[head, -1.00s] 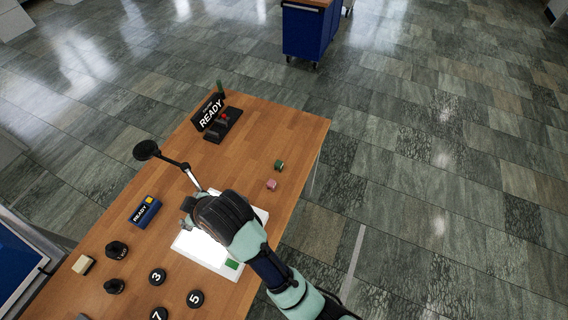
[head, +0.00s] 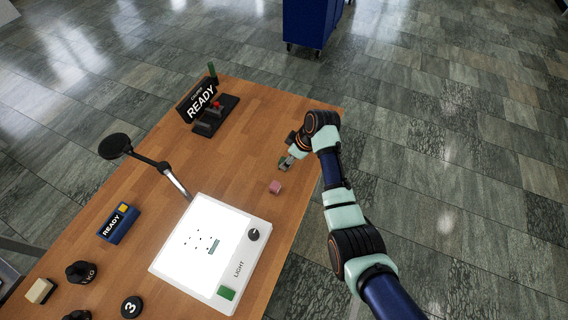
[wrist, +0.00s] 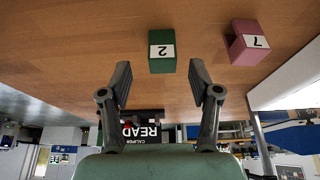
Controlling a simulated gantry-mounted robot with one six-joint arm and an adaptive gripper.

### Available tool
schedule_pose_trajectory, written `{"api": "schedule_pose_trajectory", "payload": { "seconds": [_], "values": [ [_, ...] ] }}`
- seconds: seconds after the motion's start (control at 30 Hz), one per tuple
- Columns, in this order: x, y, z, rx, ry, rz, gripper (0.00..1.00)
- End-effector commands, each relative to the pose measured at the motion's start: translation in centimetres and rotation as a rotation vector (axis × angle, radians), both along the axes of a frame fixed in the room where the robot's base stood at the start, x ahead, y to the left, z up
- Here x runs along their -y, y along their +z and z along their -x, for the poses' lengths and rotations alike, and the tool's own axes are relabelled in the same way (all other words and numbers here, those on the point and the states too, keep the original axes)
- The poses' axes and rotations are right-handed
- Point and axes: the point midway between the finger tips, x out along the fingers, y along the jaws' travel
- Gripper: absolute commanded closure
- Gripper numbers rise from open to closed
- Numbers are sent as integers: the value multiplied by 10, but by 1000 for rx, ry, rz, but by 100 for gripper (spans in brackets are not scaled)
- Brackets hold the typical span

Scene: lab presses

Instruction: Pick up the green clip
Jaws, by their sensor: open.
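The green clip (wrist: 162,50) is a small green block with a white label reading 2. It sits on the wooden table, just past my fingertips in the wrist view. In the head view the green clip (head: 282,162) is partly hidden by my gripper (head: 288,162), which is over the right side of the table. In the wrist view my gripper (wrist: 160,78) is open and empty, with its two fingers spread to either side of the clip's line.
A pink clip (head: 275,187) labelled 7 lies close to the green one. A lit white panel (head: 165,262) is at the front, with a magnifier arm (head: 174,178) beside it. A black READY device (head: 200,102) stands at the back. The wooden table (head: 240,160) is clear between them.

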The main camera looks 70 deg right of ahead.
Motion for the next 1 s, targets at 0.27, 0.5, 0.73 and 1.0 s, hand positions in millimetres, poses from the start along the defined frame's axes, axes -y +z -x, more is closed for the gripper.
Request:
{"api": "schedule_pose_trajectory", "payload": {
  "seconds": [0.27,0.5,0.73,1.0],
  "values": [
    [-3,-41,-17,-2,0,-1,38],
    [-3,-42,-18,-1,0,0,39],
    [-3,-41,-18,-1,0,0,78],
    [-3,-41,-18,-1,-1,0,86]
  ]
}}
